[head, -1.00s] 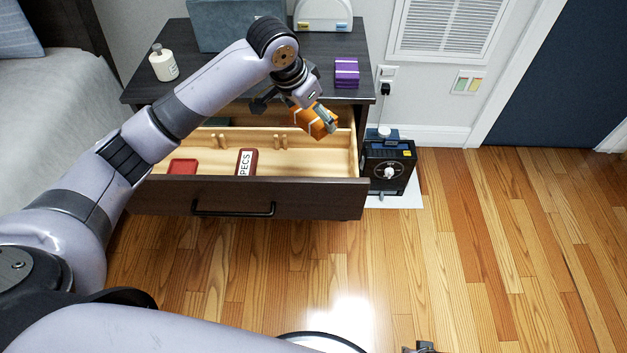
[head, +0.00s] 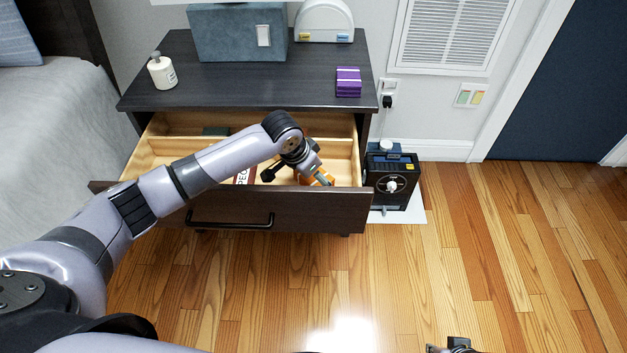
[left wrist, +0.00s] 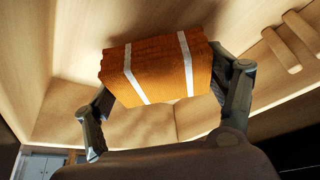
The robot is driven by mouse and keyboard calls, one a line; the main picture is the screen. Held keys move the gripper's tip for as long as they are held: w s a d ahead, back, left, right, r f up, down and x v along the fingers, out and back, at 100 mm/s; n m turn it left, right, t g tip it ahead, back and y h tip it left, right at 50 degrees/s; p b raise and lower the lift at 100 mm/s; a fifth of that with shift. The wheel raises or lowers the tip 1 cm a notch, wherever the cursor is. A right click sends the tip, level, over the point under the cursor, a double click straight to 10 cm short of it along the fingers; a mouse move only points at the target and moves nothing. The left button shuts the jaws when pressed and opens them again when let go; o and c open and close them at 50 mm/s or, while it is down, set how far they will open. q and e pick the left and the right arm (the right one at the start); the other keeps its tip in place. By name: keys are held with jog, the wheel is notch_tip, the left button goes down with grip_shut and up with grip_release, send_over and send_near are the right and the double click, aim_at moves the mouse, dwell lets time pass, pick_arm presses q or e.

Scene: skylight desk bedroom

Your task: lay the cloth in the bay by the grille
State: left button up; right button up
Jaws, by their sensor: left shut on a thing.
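An orange folded cloth with white stripes (head: 308,180) is between the fingers of my left gripper (head: 320,176). In the left wrist view the cloth (left wrist: 165,68) sits between both fingertips, with pale wood of the drawer around it. My left gripper is shut on it. The open drawer (head: 150,160) has a rear bay and a front bay; the cloth is low over the right part of the front bay, on the side toward the wall grille (head: 445,33). I cannot tell whether it touches the floor. A dark piece of my right gripper (head: 452,345) shows at the bottom edge.
A red case (head: 243,176) lies in the front bay, partly hidden by my arm. A dark green item (head: 215,131) is in the rear bay. A purple stack (head: 348,82) and white bottle (head: 162,70) stand on top. A black box (head: 391,178) stands right of the drawer.

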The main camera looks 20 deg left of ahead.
pick_arm(q)
jog(key=shift+f, duration=0.8)
pick_arm(e)
jog(key=shift+s+r, duration=0.1)
jog(key=shift+r, duration=0.65)
jog(key=shift+f, duration=0.1)
pick_arm(q)
jog(key=o, duration=1.1)
jog(key=shift+f, duration=0.1)
pick_arm(e)
jog(key=shift+f, duration=0.1)
